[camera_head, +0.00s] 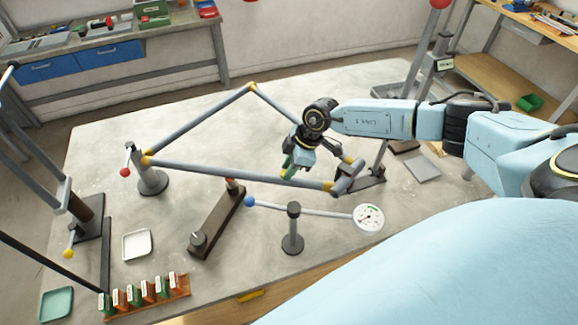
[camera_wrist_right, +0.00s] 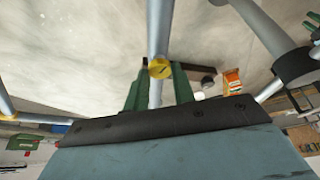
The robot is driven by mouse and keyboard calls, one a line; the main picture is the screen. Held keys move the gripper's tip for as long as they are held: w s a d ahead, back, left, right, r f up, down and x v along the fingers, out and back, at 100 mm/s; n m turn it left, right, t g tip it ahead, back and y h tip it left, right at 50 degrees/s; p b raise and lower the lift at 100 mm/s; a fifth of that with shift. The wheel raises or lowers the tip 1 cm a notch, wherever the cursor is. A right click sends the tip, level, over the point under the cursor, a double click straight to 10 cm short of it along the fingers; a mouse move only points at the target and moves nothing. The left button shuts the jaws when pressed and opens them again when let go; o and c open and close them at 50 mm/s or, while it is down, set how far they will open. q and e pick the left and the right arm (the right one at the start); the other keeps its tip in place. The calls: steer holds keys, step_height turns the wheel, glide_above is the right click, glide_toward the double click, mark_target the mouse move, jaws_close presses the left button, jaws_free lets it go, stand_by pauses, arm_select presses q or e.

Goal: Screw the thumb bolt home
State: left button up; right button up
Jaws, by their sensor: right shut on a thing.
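My right gripper (camera_head: 292,168) reaches in from the right and points down over the front tube (camera_head: 220,178) of the grey-blue frame. Its green fingers are shut on a small yellow round piece (camera_wrist_right: 160,68) with a dark mark on its face, which I take to be the thumb bolt. In the wrist view this piece sits between the fingertips, in line with a grey tube (camera_wrist_right: 159,25). The head view shows only a little yellow beside the fingertips. How deep the bolt sits cannot be seen. My left gripper is not in view.
A dial gauge (camera_head: 368,218) on a stand and a brown block (camera_head: 215,225) are in front of the frame. A white tray (camera_head: 137,245) and a rack of labelled pieces (camera_head: 150,299) lie front left. Posts stand at both sides. The table inside the frame is clear.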

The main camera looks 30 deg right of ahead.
steer(key=shift+w+d+r, duration=0.1)
steer(key=shift+w+r, duration=0.05)
steer(key=o, duration=0.8)
steer(key=shift+o, duration=1)
steer(key=b+v, duration=0.1)
steer(key=v, duration=1.2)
steer(key=shift+b, duration=0.4)
steer(key=shift+r, duration=0.1)
